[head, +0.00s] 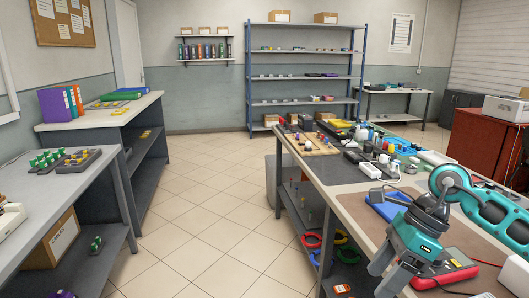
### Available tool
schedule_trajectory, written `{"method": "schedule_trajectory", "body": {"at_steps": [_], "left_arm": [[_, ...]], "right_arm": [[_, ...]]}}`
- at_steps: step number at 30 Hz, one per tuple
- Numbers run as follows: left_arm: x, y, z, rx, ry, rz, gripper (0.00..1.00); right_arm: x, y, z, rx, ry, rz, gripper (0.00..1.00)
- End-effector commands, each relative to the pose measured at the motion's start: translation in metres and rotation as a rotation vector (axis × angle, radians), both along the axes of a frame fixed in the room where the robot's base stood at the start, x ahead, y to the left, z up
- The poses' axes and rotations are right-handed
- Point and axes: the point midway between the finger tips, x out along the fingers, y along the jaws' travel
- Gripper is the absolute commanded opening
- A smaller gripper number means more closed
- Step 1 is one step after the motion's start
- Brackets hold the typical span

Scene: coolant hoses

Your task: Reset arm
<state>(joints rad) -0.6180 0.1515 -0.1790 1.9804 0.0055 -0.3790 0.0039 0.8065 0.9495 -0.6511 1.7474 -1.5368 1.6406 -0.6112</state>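My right arm, teal and dark grey, comes in from the right edge over the near end of the right-hand workbench (350,207). Its gripper (391,277) points down and to the left beside the bench's near edge, close to the bottom of the picture. I see no object clearly held. My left gripper is not in view. No coolant hose can be made out for certain.
A red device (459,268) lies beside my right gripper and a blue tray (388,207) behind it. Several small parts crowd the bench's far half. Left benches (62,188) hold green parts and binders. A tall shelf (304,78) stands behind. The tiled aisle (205,215) is clear.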

Motion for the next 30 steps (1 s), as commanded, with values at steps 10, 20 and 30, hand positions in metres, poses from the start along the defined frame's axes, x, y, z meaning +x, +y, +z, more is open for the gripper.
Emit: {"method": "schedule_trajectory", "body": {"at_steps": [10, 20, 30], "left_arm": [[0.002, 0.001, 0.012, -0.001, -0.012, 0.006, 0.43], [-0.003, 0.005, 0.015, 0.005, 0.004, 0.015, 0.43], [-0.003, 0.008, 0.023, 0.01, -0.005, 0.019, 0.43]], "right_arm": [[-0.028, 0.17, 0.018, 1.012, 0.43, -0.41, 0.64], [0.0, 0.135, -0.023, 1.717, 1.162, -1.384, 0.64], [-0.092, 0.076, -0.191, -1.336, -1.349, 1.88, 0.64]]}}
